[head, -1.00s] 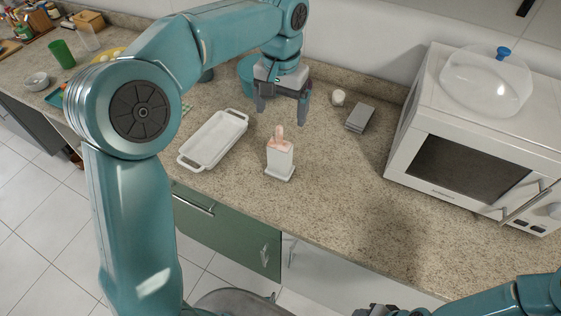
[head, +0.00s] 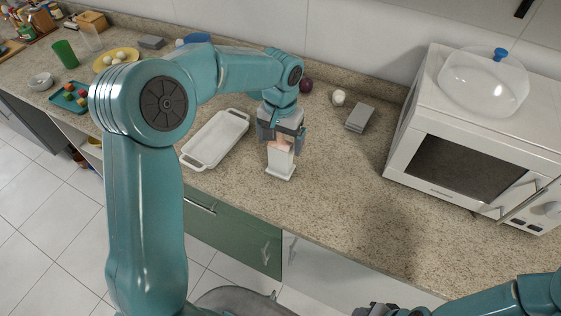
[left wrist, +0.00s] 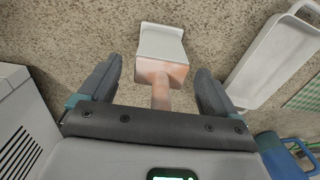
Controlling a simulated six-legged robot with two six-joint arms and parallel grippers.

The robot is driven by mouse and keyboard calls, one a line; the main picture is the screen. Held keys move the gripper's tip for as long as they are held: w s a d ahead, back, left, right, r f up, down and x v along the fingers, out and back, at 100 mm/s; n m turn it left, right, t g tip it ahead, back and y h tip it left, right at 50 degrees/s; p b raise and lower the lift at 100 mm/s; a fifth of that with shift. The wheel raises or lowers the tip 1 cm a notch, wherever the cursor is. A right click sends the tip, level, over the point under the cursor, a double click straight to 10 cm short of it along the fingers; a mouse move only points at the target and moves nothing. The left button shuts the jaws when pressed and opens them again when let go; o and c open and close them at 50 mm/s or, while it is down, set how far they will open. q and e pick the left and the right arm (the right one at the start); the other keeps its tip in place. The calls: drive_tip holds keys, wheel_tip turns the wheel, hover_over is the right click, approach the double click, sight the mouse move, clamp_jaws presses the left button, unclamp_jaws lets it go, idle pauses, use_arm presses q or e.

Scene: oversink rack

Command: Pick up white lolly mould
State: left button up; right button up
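The white lolly mould (head: 281,162) stands upright on the counter, with a pinkish top and stick. It also shows in the left wrist view (left wrist: 161,45), its pink top and stick lying between the fingers. My left gripper (head: 281,145) is above the mould and around its top, pointing down. In the left wrist view my left gripper (left wrist: 160,88) is open, with a gap on each side of the mould. My right gripper (head: 376,310) is only partly in view at the bottom edge, and its fingers cannot be made out.
A white baking dish (head: 197,160) lies just left of the mould. A grey box (head: 360,118) and a small white pot (head: 338,97) stand behind right. A microwave (head: 470,160) stands at the right. The counter in front of the microwave is clear.

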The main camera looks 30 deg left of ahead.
use_arm(q)
drive_tip(key=c, duration=1.4)
drive_tip(key=shift+w, duration=0.1)
